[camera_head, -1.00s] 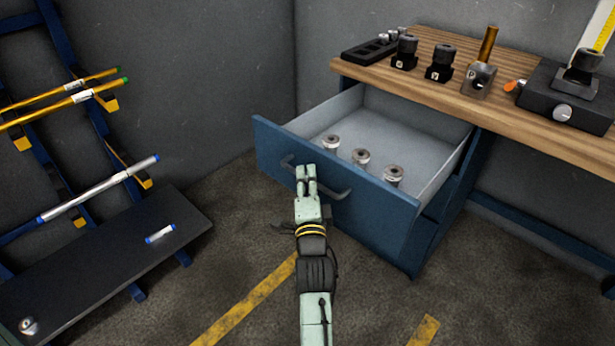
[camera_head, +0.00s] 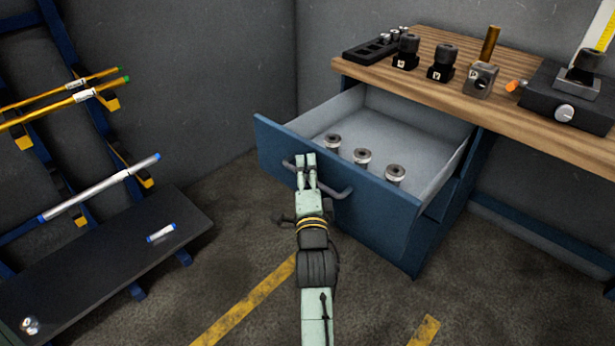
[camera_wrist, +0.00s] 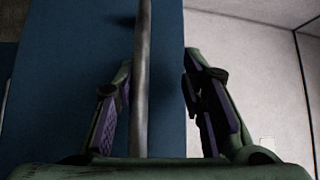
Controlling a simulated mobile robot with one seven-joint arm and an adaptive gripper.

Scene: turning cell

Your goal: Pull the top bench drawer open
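The top bench drawer (camera_head: 375,226) has a blue front and stands pulled well out from the bench, showing its pale grey inside. Its dark curved bar handle (camera_head: 341,193) runs across the front. My gripper (camera_head: 306,162) is at the left part of this handle. The fingers are apart and not clamped on the bar.
Several grey cylindrical parts (camera_head: 362,157) stand in the drawer. The wooden bench top (camera_head: 410,88) carries black holders, a block and a gauge stand. A bar rack (camera_head: 97,110) and dark low shelf (camera_head: 110,250) are at left. Floor in front is clear.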

